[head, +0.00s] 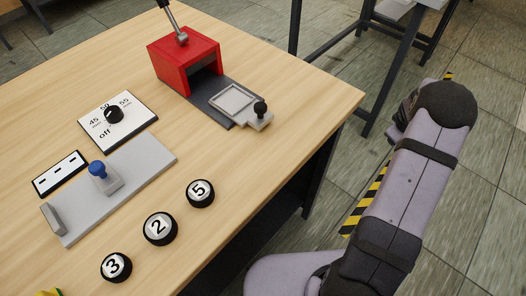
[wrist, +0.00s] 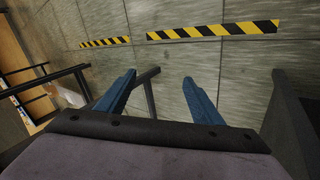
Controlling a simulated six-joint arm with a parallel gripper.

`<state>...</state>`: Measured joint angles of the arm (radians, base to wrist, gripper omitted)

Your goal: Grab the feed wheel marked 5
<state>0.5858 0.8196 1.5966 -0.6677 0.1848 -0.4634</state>
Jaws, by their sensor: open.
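The feed wheel marked 5 (head: 200,193) lies flat on the wooden table, a black round wheel with a white face, near the front edge. The wheel marked 2 (head: 160,229) and the wheel marked 3 (head: 116,267) lie in a row to its lower left, apart from it. My gripper (wrist: 160,88) shows in the wrist view with two blue fingers spread wide and nothing between them. It points at the floor, away from the table top. In the head view my arm is off the table's right side, and the fingers are hidden there. No wheel shows in the wrist view.
A red press (head: 187,61) with a grey sliding tray (head: 235,101) stands at the back. A dial panel (head: 118,121), a slotted plate (head: 60,174) and a grey plate with a blue knob (head: 98,170) lie left. Bare wood surrounds wheel 5. Black table legs (wrist: 148,95) stand near my fingers.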

